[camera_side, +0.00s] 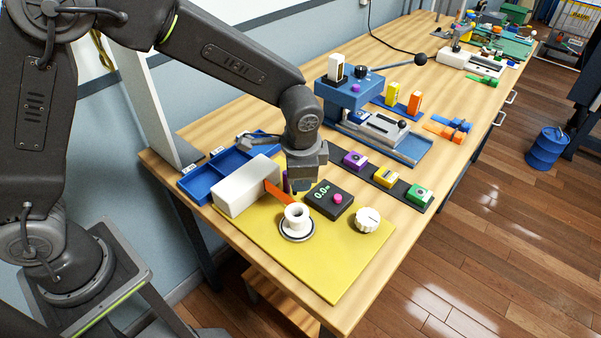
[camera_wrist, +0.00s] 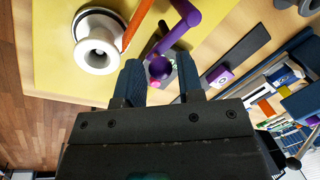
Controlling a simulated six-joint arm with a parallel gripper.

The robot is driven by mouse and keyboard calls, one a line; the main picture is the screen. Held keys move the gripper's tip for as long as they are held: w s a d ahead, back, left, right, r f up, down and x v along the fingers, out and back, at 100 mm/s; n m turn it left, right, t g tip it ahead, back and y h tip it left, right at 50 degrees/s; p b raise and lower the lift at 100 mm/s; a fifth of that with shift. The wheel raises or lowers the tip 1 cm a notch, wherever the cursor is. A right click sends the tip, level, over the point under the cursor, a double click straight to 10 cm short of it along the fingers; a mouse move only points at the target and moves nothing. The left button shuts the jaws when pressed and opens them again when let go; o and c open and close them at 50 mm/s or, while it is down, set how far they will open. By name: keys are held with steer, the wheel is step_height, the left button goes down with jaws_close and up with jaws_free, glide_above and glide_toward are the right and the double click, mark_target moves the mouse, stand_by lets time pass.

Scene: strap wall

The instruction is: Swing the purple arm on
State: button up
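The purple arm (camera_wrist: 174,38) shows in the wrist view as a bent bar ending in a round knob. Its knob lies between the two fingers of my gripper (camera_wrist: 160,62), which stand apart; I cannot tell whether they touch it. In the side view only a sliver of the purple arm (camera_side: 285,181) shows beside my gripper (camera_side: 301,188), low over the yellow mat. A white block (camera_side: 246,187) stands to the left, with an orange arm (camera_side: 279,192) reaching from it toward a white spool (camera_side: 297,217). The orange arm also shows in the wrist view (camera_wrist: 137,22).
A dark box with a display and pink knob (camera_side: 328,198) stands close right of my gripper. A white dial (camera_side: 367,220) sits farther right. A blue tray (camera_side: 203,183) lies behind the block, and a black strip (camera_side: 375,178) with colored buttons behind the box. The yellow mat's front (camera_side: 335,275) is clear.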

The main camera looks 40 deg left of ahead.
steer(key=shift+o, duration=1.3)
step_height(320, 180, up, 14)
steer(key=s+d, duration=0.2)
steer(key=shift+f, duration=0.2)
steer(key=shift+a, duration=0.1)
steer(key=s+a+r+n+t, duration=0.1)
steer(key=s+a+n, duration=0.3)
steer(key=s, duration=0.5)
steer(key=s+a+r+n+t+h, duration=0.1)
steer(key=s+a+n+t, duration=0.2)
steer(key=s+a, duration=0.6)
steer(key=shift+a+r+n+h, duration=0.3)
steer(key=shift+n, duration=0.7)
